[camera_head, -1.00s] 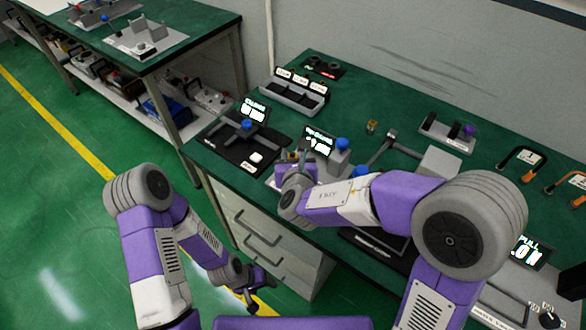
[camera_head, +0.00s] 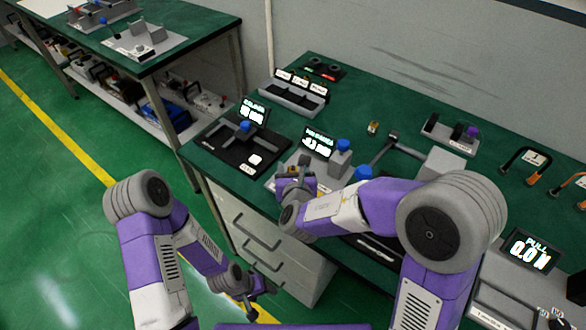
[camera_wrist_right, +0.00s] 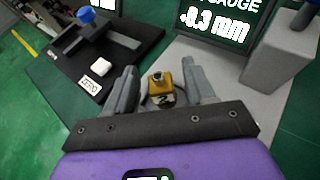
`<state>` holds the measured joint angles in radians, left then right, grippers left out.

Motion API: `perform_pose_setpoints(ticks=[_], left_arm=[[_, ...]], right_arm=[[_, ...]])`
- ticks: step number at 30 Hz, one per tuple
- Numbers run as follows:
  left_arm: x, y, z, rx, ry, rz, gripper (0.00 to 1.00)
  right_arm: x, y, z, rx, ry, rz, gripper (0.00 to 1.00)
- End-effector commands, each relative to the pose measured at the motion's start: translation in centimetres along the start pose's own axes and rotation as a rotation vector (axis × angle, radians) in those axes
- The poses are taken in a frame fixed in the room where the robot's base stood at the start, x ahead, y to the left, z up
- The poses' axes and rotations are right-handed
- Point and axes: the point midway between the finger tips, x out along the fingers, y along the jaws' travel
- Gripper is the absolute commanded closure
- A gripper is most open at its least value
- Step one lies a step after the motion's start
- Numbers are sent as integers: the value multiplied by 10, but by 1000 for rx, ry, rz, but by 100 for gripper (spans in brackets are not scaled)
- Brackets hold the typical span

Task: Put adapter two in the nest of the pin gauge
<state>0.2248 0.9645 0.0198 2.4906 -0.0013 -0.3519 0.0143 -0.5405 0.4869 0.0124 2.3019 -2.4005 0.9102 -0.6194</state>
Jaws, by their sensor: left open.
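Adapter two, a brass-coloured piece (camera_wrist_right: 161,80) with a dark lower part marked 2, stands upright between the fingers of my right gripper (camera_wrist_right: 158,88) in the right wrist view. Gaps show on both sides of it, so the fingers are apart from it. It is over the pin gauge's grey base plate (camera_wrist_right: 222,72); whether it sits in the nest is hidden. The pin gauge's display (camera_wrist_right: 222,25) reads -0.3 mm; it also shows in the head view (camera_head: 318,143). My right gripper (camera_head: 294,172) reaches down there. My left gripper (camera_head: 257,291) is open and empty, low beside the drawers.
A black caliper stand (camera_head: 226,150) with a white zero button is left of the pin gauge. A grey block with a blue knob (camera_head: 343,145) is right of the display. A small brass piece (camera_head: 373,127), a grey holder (camera_head: 447,133) and a pull gauge display (camera_head: 529,250) are farther right.

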Motion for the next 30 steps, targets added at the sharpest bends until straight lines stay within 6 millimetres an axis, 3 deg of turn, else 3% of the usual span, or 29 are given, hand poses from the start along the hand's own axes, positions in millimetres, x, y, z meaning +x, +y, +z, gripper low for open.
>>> perform_pose_setpoints(ticks=[13,17,25,30], left_arm=[[-6,2,0,0,0,0,37],[-10,4,0,0,0,0,37],[-22,8,1,0,0,0,37],[6,-2,0,0,-1,0,37]], right_arm=[[-4,0,5,-1,0,1,42],[-28,1,5,-1,-1,3,42],[-96,0,6,-2,-3,4,42],[-104,0,1,1,-9,-5,42]])
